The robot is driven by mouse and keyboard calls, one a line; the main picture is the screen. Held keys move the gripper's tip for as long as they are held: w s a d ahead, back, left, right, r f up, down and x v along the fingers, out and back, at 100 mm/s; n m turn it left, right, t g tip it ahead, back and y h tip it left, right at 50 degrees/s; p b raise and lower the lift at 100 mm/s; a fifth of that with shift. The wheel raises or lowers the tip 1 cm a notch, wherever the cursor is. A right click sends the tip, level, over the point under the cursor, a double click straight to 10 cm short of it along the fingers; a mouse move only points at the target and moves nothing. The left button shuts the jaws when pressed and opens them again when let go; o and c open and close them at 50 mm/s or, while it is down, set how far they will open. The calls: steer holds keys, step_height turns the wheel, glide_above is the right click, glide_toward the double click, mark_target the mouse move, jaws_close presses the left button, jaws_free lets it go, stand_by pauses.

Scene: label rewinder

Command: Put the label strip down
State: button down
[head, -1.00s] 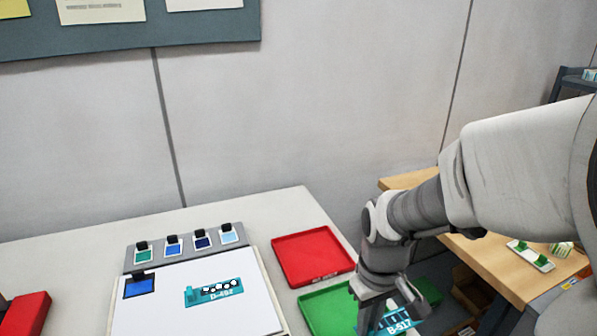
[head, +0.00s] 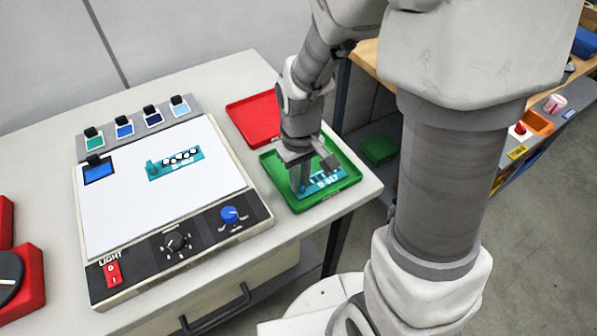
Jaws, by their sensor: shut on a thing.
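A teal label strip (head: 321,184) with pale lettering is at my gripper (head: 312,176), in the head view. My gripper points down over the green tray (head: 284,195) and is shut on the strip. The strip lies low inside the tray's outline, towards its right side. I cannot tell whether it touches the tray floor. The fingers hide part of the strip's left and upper side.
A red tray (head: 247,118) sits behind the green one. The light box (head: 120,215) at left holds another teal strip (head: 178,161) on its white top. Colour swatches (head: 139,126) line its back edge. The table's right edge is close to the green tray.

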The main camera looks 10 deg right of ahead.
steer(key=shift+f, duration=0.2)
steer(key=c, duration=0.9)
jaws_free()
steer(key=shift+r, duration=0.15)
step_height(320, 180, up, 12)
steer(key=p, duration=0.2)
steer(key=shift+s+d+r+m+t, duration=0.65)
steer(key=shift+s+r+t, duration=0.3)
steer(key=shift+s+r, duration=0.75)
steer(key=shift+s+d+r+m+t, duration=0.6)
steer(key=shift+s+r+t, duration=0.3)
steer(key=shift+s+r, duration=0.8)
steer(key=shift+s+d+r+m+t, duration=0.65)
steer(key=shift+s+r+t, duration=0.3)
steer(key=shift+s+r, duration=0.75)
steer(key=shift+w+r, duration=0.15)
steer(key=shift+w, duration=0.05)
